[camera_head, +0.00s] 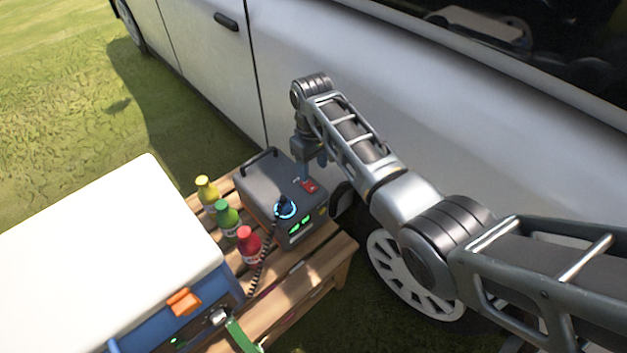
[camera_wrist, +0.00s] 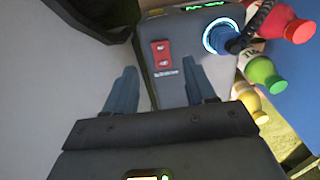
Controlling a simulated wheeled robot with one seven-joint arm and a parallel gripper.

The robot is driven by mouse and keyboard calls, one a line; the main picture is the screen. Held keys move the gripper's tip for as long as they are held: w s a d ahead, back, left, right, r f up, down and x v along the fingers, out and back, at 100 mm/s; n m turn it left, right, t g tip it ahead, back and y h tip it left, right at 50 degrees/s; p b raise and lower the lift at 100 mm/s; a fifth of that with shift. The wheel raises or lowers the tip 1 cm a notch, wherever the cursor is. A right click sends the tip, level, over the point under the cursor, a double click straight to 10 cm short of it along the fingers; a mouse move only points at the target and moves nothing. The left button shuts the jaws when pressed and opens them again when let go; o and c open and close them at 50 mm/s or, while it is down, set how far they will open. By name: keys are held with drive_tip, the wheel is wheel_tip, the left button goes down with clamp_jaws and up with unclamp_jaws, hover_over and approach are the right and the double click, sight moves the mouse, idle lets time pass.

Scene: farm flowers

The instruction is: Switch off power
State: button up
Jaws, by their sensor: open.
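A grey power box (camera_head: 258,187) with a black handle stands on a wooden pallet table. A red switch (camera_head: 310,186) is on its top near the right edge; the red switch also shows in the wrist view (camera_wrist: 161,54), ahead of the fingers. A blue-ringed socket with a plug (camera_head: 285,207) is beside the switch, and green lit displays (camera_head: 299,228) are on the front face. My gripper (camera_head: 311,168) is above the box close to the switch. In the wrist view my gripper (camera_wrist: 165,88) is open, with nothing between its two blue-grey fingers.
Yellow (camera_head: 206,191), green (camera_head: 227,216) and red (camera_head: 248,242) bottles stand left of the box. A black coiled cable (camera_head: 262,267) runs down from the plug. A blue cooler with a white lid (camera_head: 110,245) is at the left. A white vehicle (camera_head: 200,60) is close behind the box.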

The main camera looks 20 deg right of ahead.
sight(313, 189)
wheel_tip(313, 189, down, 7)
drive_tip(key=shift+f+b, duration=0.15)
drive_tip(key=shift+b, duration=0.6)
